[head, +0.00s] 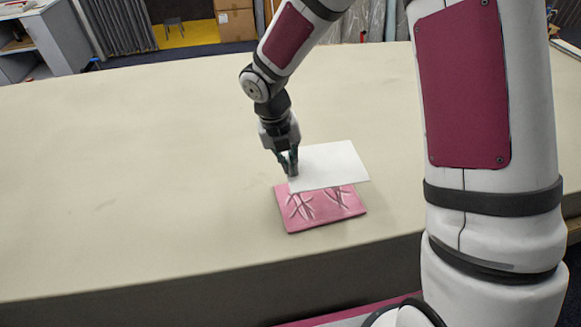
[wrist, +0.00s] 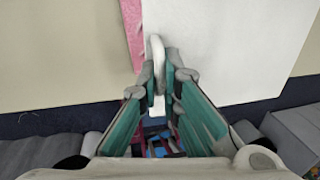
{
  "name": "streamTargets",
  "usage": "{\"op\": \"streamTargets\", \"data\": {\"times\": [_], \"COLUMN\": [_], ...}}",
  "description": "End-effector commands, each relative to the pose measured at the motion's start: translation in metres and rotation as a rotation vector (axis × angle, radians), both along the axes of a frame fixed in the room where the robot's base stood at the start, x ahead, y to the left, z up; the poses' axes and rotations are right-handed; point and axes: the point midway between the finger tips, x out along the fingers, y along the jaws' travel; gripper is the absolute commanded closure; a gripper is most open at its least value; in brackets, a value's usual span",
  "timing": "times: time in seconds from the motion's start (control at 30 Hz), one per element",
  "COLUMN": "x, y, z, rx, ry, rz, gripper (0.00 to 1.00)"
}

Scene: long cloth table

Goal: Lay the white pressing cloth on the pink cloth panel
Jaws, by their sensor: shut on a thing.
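The white pressing cloth (head: 332,166) is a flat, stiff-looking sheet in the head view. My gripper (head: 289,165) is shut on its left edge. In the wrist view the white cloth (wrist: 230,45) spreads to the right of the fingers (wrist: 158,80). A strip of the pink panel (wrist: 132,30) shows to its left.
The long beige table (head: 130,160) is bare around the panel, with wide free room to the left. Its near edge runs just below the panel. Cardboard boxes (head: 235,20) and a grey cabinet (head: 45,45) stand beyond the table.

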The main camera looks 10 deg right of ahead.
Motion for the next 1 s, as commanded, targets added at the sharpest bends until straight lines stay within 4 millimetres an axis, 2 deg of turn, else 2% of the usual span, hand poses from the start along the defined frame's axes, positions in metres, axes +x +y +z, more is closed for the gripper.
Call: {"op": "streamTargets", "data": {"times": [1.0], "x": [0.001], "y": [0.0], "z": [-0.091], "rx": [-0.001], "ry": [0.001], "rz": [0.002], "gripper": [1.0]}}
